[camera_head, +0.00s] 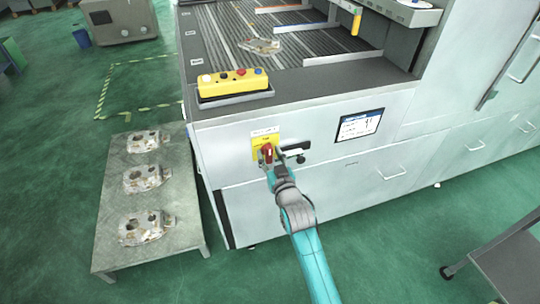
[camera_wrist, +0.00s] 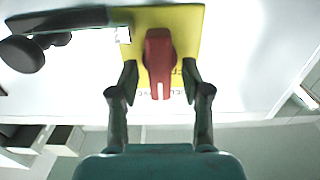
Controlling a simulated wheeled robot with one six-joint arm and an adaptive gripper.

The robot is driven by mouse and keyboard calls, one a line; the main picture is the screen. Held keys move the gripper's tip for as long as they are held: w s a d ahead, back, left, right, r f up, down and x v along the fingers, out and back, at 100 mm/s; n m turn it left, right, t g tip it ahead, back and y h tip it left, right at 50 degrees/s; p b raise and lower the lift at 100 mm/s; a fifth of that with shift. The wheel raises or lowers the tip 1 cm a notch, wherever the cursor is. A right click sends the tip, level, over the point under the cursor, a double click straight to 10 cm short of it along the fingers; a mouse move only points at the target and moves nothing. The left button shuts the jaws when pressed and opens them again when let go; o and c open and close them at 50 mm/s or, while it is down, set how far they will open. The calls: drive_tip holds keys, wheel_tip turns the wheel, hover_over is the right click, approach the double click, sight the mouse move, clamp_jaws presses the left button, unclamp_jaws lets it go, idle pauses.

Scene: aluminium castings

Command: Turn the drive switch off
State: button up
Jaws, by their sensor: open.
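The drive switch is a red handle (camera_head: 267,152) on a yellow plate (camera_head: 258,141) on the machine's pale front panel. In the wrist view the red handle (camera_wrist: 159,62) stands out from the yellow plate (camera_wrist: 191,24), its long side running up and down the picture. My gripper (camera_head: 268,163) is at the switch. In the wrist view my gripper (camera_wrist: 158,78) is open, with one finger on each side of the handle's lower part. A small gap shows between each finger and the handle. Some lettering on the plate is partly hidden by the handle.
A black lever or latch (camera_head: 296,149) sits close to the right of the switch; it also shows in the wrist view (camera_wrist: 40,35). A screen (camera_head: 359,125) is farther right. A yellow button box (camera_head: 233,82) lies above. A table (camera_head: 112,226) with castings stands left.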

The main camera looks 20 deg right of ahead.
clamp_jaws()
drive_tip(key=shift+m, duration=0.3)
drive_tip(key=m, duration=0.3)
drive_tip(key=shift+d+m, duration=0.15)
drive_tip(key=shift+m, duration=0.15)
drive_tip(key=m, duration=0.4)
drive_tip(key=shift+d+f+m, duration=0.1)
drive_tip(key=shift+m, duration=0.2)
drive_tip(key=m, duration=0.4)
drive_tip(key=shift+d+f+m, duration=0.1)
drive_tip(key=shift+f+m, duration=0.05)
drive_tip(key=shift+m, duration=0.15)
drive_tip(key=shift+f+m, duration=0.15)
drive_tip(key=shift+m, duration=2.05)
